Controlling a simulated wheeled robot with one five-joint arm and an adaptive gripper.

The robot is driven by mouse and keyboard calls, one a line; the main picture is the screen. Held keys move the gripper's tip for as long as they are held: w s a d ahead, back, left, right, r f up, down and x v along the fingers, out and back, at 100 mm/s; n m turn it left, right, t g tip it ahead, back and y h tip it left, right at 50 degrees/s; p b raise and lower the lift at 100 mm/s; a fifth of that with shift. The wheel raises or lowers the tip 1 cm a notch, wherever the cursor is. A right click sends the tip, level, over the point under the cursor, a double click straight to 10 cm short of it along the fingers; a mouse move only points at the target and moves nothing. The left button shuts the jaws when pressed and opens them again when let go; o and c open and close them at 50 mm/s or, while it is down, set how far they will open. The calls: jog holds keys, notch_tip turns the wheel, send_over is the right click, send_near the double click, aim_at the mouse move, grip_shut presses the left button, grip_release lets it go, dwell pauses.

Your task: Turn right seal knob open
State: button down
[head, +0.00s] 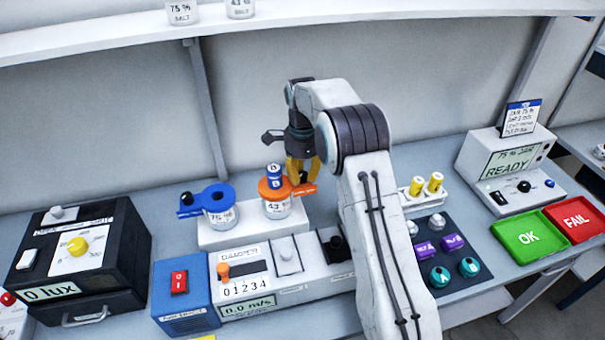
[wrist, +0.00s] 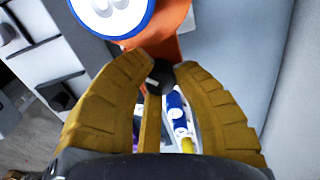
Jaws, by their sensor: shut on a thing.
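The right jar (head: 277,208), labelled 43, wears an orange seal lid (head: 268,190) with a blue-and-white piece (head: 274,172) standing on it. An orange arm of the lid points right. My gripper (head: 300,180) is over that arm, pointing down. In the wrist view the yellow fingers (wrist: 162,78) close on a small black knob (wrist: 160,73) at the end of the orange arm. The knob's turn angle is hard to read. The left jar (head: 220,215), labelled 75, has a blue seal lid with its arm and dark knob pointing left.
Both jars stand on a white block (head: 240,233). In front are a blue switch box (head: 182,296) and a damper panel (head: 247,280). A rack with yellow-topped vials (head: 425,187) is right of my arm. A black lux box (head: 80,260) is at left.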

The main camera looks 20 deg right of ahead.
aim_at(303, 174)
jog(key=shift+s+f, duration=0.15)
jog(key=shift+f, duration=0.05)
jog(key=c, duration=0.9)
grip_release()
jog(key=shift+r, duration=0.15)
jog(key=shift+c, duration=0.2)
jog(key=shift+r, duration=0.1)
notch_tip(303, 174, up, 12)
